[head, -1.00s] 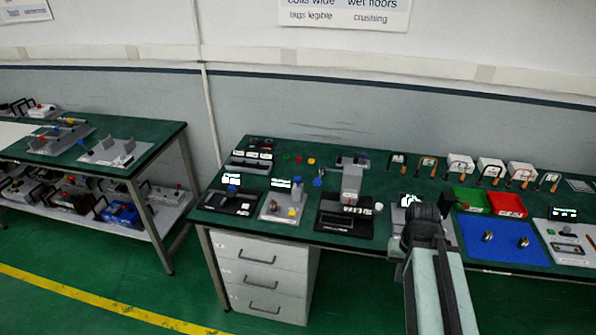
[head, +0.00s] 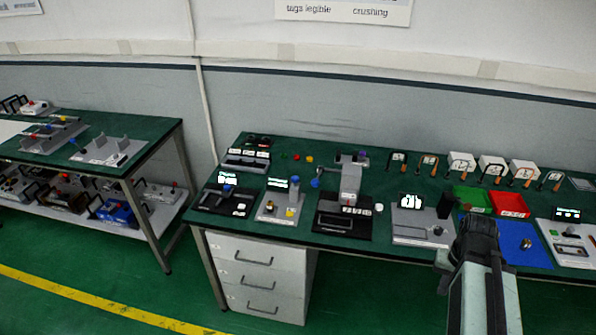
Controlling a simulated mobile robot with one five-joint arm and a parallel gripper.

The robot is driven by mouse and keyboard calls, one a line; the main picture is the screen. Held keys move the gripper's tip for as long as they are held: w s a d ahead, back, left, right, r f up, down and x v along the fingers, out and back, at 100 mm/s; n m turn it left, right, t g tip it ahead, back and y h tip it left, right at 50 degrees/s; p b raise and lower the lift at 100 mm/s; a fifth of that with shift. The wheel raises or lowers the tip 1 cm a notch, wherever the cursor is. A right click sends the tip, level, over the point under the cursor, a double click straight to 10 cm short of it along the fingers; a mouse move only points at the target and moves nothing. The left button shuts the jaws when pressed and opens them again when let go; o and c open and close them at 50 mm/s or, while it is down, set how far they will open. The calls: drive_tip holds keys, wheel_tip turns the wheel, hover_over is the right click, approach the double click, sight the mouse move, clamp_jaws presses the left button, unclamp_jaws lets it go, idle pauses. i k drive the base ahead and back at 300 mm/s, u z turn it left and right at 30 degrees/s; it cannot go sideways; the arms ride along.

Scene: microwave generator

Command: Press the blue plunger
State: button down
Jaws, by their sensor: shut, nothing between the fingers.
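Several blue parts show on the long green bench, and I cannot tell for certain which is the plunger.
Red (head: 508,204) and green (head: 472,198) trays and a blue mat (head: 535,255) lie near my gripper. A device with a display (head: 411,200) and a black upright block (head: 445,205) stand just left. Padlock-like items line the back. Drawers (head: 262,280) are below.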

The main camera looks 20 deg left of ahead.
sight(296, 180)
drive_tip(key=i, duration=1.15)
drive_tip(key=u, duration=2.9)
drive_tip(key=i, duration=1)
drive_tip(key=z, duration=0.1)
